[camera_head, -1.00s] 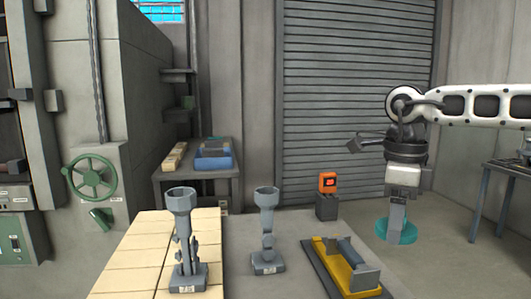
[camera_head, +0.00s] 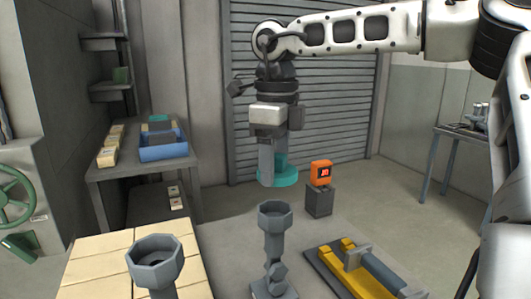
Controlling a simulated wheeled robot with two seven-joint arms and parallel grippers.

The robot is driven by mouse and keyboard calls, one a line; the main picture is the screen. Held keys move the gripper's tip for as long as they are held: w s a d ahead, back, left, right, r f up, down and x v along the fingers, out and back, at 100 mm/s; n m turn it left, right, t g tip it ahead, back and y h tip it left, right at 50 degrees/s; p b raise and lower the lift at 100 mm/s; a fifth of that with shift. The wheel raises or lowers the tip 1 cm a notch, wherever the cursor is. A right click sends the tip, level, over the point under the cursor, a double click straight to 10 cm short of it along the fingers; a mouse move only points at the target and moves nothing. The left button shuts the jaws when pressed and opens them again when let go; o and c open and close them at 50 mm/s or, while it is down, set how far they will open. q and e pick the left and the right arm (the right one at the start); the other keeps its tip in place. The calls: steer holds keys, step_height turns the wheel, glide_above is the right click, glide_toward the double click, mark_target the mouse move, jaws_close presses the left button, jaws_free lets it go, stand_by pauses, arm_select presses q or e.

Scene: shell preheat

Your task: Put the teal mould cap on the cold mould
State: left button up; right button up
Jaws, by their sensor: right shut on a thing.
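The picture does not clearly show which mould is cold. My left gripper is not in view.
An orange display unit (camera_head: 321,172) stands on a dark block (camera_head: 319,201) behind the middle mould. A yellow and grey fixture (camera_head: 362,272) lies at the right front.

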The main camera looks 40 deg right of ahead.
mark_target(276, 183)
steer(key=shift+s+f, duration=0.15)
steer(key=shift+f, duration=0.6)
step_height(276, 183, down, 3)
steer(key=shift+b, duration=0.7)
steer(key=shift+f, duration=0.4)
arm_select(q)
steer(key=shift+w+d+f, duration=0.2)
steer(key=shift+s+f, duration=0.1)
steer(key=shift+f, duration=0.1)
arm_select(e)
steer(key=shift+w+a, duration=0.1)
steer(key=shift+w, duration=0.2)
arm_select(q)
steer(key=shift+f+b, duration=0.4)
steer(key=shift+b, duration=0.25)
arm_select(e)
steer(key=shift+f, duration=0.5)
